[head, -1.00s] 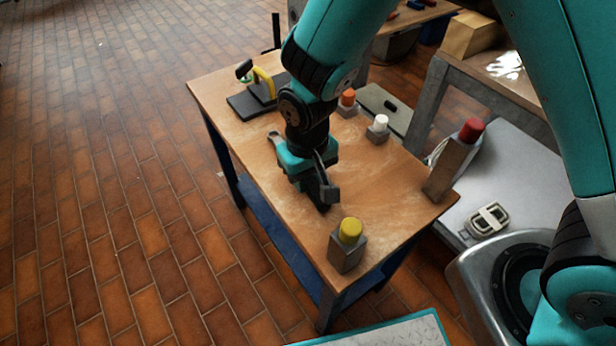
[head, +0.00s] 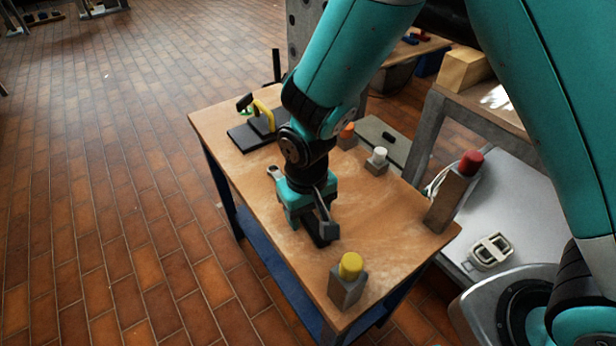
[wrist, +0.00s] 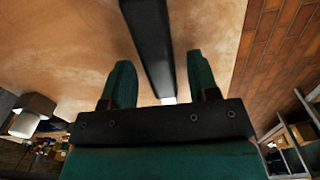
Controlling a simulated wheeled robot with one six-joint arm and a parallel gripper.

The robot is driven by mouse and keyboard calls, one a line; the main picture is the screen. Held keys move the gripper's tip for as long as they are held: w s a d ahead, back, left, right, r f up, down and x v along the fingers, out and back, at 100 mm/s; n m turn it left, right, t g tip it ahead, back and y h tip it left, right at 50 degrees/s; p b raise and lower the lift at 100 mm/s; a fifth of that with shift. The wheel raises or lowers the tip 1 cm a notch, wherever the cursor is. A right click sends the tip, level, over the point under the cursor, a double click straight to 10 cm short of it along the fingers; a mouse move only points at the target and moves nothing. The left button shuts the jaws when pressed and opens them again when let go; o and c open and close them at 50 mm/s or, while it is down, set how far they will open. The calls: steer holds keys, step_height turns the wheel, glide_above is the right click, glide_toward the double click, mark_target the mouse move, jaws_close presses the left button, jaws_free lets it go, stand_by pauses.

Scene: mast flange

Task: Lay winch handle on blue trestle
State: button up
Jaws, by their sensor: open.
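The blue trestle (head: 235,172) is a table with a light wooden top and dark blue legs and lower shelf. The winch handle seems to be the dark bar (wrist: 150,40) in the wrist view, running between my two teal fingers with a gap on both sides. In the head view a grey ring end (head: 274,172) shows left of my gripper, probably part of it, over the wooden top. My gripper (head: 312,232) points down close above the top and is open around the bar. The arm and gripper hide the handle's middle, so I cannot tell whether it touches the wood.
A yellow-capped block (head: 348,282) stands at the near corner, a red-capped block (head: 455,192) at the right corner. White-capped (head: 377,160) and orange-capped (head: 347,135) blocks line the far right edge. A black-based yellow-handled device (head: 262,118) sits at the far end.

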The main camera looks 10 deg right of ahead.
step_height(320, 180, up, 17)
steer(key=p, duration=0.3)
steer(key=s+d+r+n+y, duration=0.2)
steer(key=s+d+r, duration=0.1)
steer(key=s+r, duration=0.3)
steer(key=s+d+r+n+y, duration=0.15)
steer(key=s+d+r, duration=0.25)
steer(key=s, duration=0.4)
step_height(320, 180, up, 14)
steer(key=p, duration=1.4)
steer(key=shift+a+y+p, duration=0.25)
steer(key=shift+y+p, duration=0.05)
steer(key=shift+y, duration=0.05)
